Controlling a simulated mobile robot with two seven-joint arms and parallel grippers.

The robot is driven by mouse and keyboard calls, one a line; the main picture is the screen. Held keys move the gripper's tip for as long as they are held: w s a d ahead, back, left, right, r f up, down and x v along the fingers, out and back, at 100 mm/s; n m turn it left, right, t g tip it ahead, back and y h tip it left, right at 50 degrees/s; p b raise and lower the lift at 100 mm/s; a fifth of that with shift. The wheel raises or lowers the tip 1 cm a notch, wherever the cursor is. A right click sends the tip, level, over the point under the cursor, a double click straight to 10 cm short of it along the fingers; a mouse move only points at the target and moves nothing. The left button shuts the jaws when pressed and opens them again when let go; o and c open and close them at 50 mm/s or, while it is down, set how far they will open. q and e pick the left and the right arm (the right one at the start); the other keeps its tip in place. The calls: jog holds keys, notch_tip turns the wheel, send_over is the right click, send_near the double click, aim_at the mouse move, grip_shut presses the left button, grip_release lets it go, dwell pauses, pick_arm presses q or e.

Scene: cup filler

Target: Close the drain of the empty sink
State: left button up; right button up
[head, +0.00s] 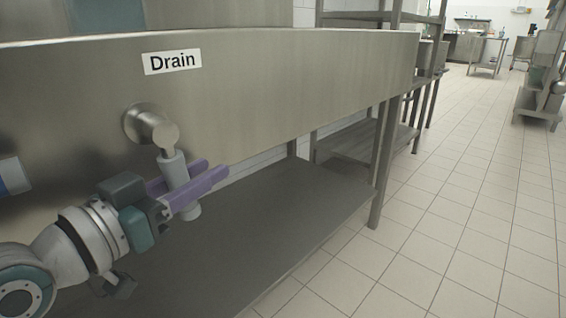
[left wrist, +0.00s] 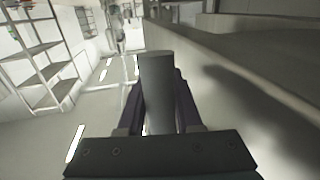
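The sink's steel front (head: 290,80) fills the upper left of the head view, with a "Drain" label (head: 172,61) on it. Below the label a round metal fitting carries a grey drain handle (head: 173,168) that hangs nearly straight down. My left gripper (head: 215,170) has its purple fingers on both sides of this handle, with no clear gap. In the left wrist view the handle (left wrist: 158,95) stands between the fingers, pressed close on both sides. The sink's inside and the drain itself are hidden.
A steel lower shelf (head: 290,215) lies under the sink, with a table leg (head: 383,165) at its right end. Tiled floor (head: 460,210) is clear to the right. More steel racks and tables (head: 487,58) stand at the back.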

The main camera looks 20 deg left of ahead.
pick_arm(q)
grip_shut()
dwell(1.0)
